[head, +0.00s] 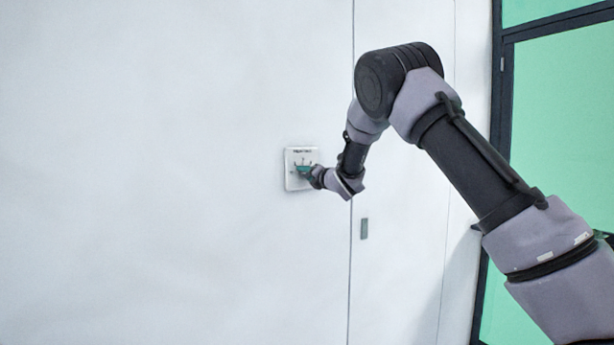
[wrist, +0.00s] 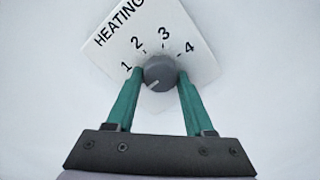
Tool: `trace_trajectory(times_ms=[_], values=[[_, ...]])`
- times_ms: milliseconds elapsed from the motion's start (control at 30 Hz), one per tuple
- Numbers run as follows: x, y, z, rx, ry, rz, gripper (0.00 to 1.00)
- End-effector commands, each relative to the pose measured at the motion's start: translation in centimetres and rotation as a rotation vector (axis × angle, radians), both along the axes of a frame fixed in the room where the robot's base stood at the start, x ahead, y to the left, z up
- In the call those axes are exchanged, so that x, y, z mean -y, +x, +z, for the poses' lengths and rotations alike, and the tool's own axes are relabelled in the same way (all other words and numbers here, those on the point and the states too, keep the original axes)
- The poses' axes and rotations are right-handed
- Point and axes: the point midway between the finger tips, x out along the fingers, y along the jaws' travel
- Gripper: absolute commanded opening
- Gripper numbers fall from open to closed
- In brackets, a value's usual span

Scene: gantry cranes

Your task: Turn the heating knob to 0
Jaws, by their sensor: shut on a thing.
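The heating panel (head: 291,181) is a small white square plate on the white wall. In the wrist view the plate (wrist: 178,30) appears tilted, with HEATING and the numbers 1 to 4 readable; no 0 can be seen. The grey round knob (wrist: 159,70) sits at its middle. A pale mark on the knob points to the lower left, below the 1, towards the left finger. My gripper (wrist: 161,74) has its green fingers on both sides of the knob and is shut on it. In the head view my gripper (head: 304,171) covers the knob.
The wall around the panel is bare. A thin seam runs down the wall right of the panel, with a small grey plate (head: 364,228) beside it. A dark-framed green glass pane (head: 565,100) stands at the far right.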

Motion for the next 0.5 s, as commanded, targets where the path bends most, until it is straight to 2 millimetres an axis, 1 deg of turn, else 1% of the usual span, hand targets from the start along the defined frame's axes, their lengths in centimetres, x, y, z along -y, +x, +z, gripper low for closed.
trace_trajectory(times_ms=[33,433,467,500], values=[[-0.03,-0.06,-0.28,-0.001,-0.007,0.001,0.0],[-0.02,-0.06,-0.3,0.002,-0.012,0.001,0.0],[-0.02,-0.06,-0.3,0.001,-0.011,0.001,0.65],[-0.02,-0.05,-0.28,0.001,-0.011,0.001,0.8]])
